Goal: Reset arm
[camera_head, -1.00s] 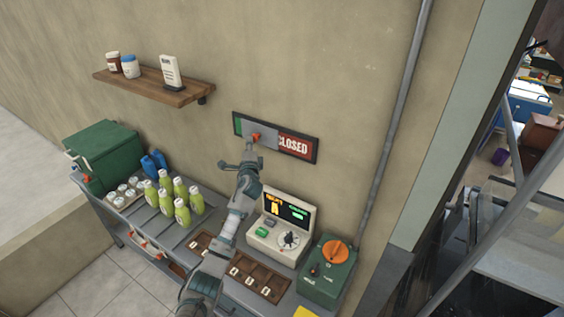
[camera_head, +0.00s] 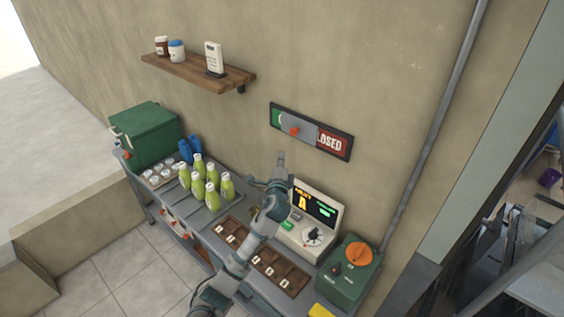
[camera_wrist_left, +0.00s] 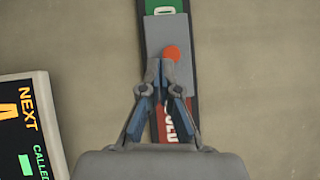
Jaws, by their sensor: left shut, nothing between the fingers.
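My left gripper (camera_head: 281,158) is shut and empty, raised over the counter below the wall sign, and apart from it in the head view. In the left wrist view the gripper (camera_wrist_left: 159,65) overlaps the sign's sliding plate (camera_wrist_left: 170,38). The open/closed sign (camera_head: 335,143) has a green part at left and a red part at right. My right gripper is not in view.
Several green bottles (camera_head: 212,195) and a green cooler (camera_head: 147,133) stand left. A wooden shelf (camera_head: 198,73) hangs above. The wall around the sign is clear.

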